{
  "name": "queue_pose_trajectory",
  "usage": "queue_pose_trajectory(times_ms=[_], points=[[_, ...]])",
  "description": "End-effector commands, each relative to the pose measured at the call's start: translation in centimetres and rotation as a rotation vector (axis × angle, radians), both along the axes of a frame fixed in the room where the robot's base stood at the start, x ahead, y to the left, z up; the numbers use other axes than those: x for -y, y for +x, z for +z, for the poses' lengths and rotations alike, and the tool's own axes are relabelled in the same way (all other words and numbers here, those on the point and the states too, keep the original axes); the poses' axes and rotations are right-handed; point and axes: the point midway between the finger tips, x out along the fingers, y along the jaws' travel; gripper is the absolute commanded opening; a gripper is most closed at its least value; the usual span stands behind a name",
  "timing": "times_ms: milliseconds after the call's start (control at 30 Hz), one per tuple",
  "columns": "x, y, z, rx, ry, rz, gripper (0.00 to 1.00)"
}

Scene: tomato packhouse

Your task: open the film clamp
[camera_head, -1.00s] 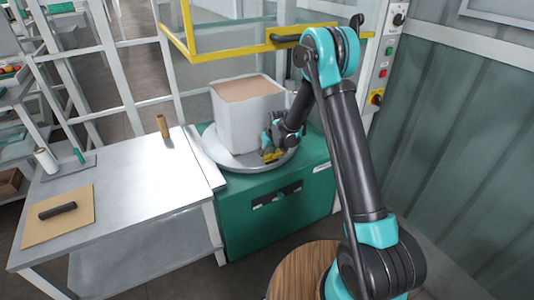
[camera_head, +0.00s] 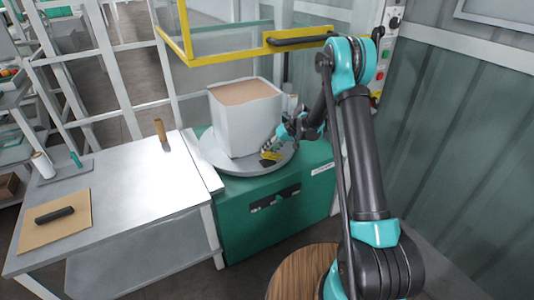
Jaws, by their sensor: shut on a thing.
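The film clamp (camera_head: 271,156) is a small yellow and dark piece on the front right of the round grey turntable (camera_head: 222,161). My gripper (camera_head: 268,149) reaches down to it from the right, with its fingers shut on the clamp's yellow part. The fingers are small in this view and hide part of the clamp, so its exact angle is hard to tell. A white-wrapped block (camera_head: 243,120) with a brown top stands on the turntable, just behind and left of my gripper.
The turntable sits on a green cabinet (camera_head: 240,225). A yellow-framed guard (camera_head: 225,50) hangs above and behind. A grey table (camera_head: 130,190) at left holds a brown upright piece (camera_head: 160,130) and a dark bar (camera_head: 54,215) on a tan board. A ribbed wall (camera_head: 470,140) closes the right.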

Motion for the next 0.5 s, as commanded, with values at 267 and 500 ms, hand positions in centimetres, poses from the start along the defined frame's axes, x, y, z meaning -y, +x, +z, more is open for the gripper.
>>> queue_pose_trajectory(times_ms=[267,500], points=[[1.7,1.2,0.6,-0.143,0.212,-0.001,0.0],[2.7,1.9,0.9,-0.242,0.359,0.0,0.0]])
